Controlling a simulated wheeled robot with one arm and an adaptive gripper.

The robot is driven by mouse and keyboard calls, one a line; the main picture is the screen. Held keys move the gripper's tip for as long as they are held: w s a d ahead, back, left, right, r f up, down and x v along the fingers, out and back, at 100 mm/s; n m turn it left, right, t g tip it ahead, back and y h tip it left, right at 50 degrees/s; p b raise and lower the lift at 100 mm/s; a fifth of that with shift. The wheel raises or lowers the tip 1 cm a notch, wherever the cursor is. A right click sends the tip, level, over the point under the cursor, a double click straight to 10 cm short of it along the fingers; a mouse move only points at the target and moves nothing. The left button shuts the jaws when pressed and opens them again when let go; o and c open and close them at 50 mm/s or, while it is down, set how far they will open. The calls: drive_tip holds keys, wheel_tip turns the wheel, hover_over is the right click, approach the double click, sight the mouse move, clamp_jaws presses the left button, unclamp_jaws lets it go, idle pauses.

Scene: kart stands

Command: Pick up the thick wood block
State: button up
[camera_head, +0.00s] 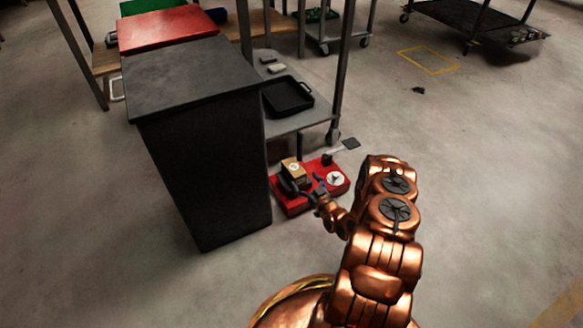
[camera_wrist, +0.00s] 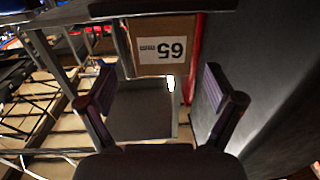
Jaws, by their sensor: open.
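The thick wood block (camera_head: 293,168) is tan with dark parts around it and sits on a red base on the floor, beside the black cabinet. In the wrist view the block (camera_wrist: 163,32) shows ahead, near the top, with a white label reading 65 mm upside down. My gripper (camera_head: 304,186) is close to the block in the head view. In the wrist view my gripper (camera_wrist: 157,85) is open, its two dark fingers wide apart with nothing between the tips. The block's lower extent is partly hidden in the head view.
The red base (camera_head: 297,207) also carries a round white disc (camera_head: 335,178). A tall black cabinet (camera_head: 205,150) stands close to the left. A metal shelf cart with a black tray (camera_head: 287,96) is behind. Open concrete floor (camera_head: 480,180) lies to the right.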

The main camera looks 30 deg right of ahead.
sight(294, 167)
drive_tip(key=shift+w+a, duration=0.1)
drive_tip(key=shift+w, duration=0.8)
drive_tip(key=shift+w+d+b, duration=0.25)
drive_tip(key=shift+w+b, duration=0.25)
drive_tip(key=shift+w, duration=0.05)
drive_tip(key=shift+w+a+r+b, duration=0.15)
drive_tip(key=shift+w+b, duration=0.2)
drive_tip(key=shift+w, duration=0.45)
drive_tip(key=shift+w+r+b, duration=0.2)
drive_tip(key=shift+w+b, duration=0.15)
drive_tip(key=shift+w, duration=0.5)
drive_tip(key=shift+w+a+r+b, duration=0.15)
drive_tip(key=shift+w+b, duration=0.2)
drive_tip(key=shift+w, duration=0.45)
drive_tip(key=shift+d, duration=0.1)
drive_tip(key=c, duration=1.2)
drive_tip(key=shift+c, duration=0.2)
